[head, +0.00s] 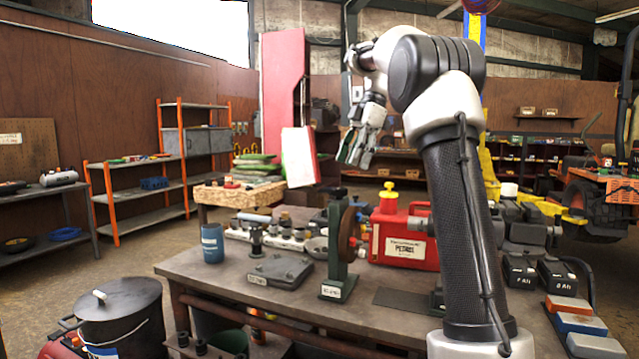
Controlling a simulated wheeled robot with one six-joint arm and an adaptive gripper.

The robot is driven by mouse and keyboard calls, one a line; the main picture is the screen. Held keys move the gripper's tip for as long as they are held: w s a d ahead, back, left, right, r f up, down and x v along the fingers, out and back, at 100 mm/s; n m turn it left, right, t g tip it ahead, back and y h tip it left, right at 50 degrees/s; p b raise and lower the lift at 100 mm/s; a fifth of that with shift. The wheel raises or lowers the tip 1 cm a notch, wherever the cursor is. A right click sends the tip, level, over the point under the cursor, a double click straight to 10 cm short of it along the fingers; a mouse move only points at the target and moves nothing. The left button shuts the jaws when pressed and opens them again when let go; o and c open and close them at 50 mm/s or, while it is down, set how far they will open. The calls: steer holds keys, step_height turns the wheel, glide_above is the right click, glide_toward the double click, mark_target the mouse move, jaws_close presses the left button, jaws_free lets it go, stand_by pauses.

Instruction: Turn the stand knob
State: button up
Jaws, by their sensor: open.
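A dark green stand (336,262) with a label on its foot stands upright on the workbench, in the middle of the head view. A round brown disc (347,229) sits on the right side of its upper part. It may be the knob, but I cannot tell for sure. My gripper (356,154) is open and empty, pointing down in the air above the stand. It is clear of the stand and touches nothing that I can see.
A red petrol can (405,240) with a yellow cap stands close right of the stand. A dark plate block (281,270) and a blue cup (212,243) are to its left. Several dark blocks (537,270) line the right. The bench front (240,296) has bare space.

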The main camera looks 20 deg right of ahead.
mark_target(340, 188)
steer(key=x, duration=0.8)
steer(key=shift+w+a+r, duration=0.1)
steer(key=shift+w, duration=0.2)
steer(key=c, duration=1)
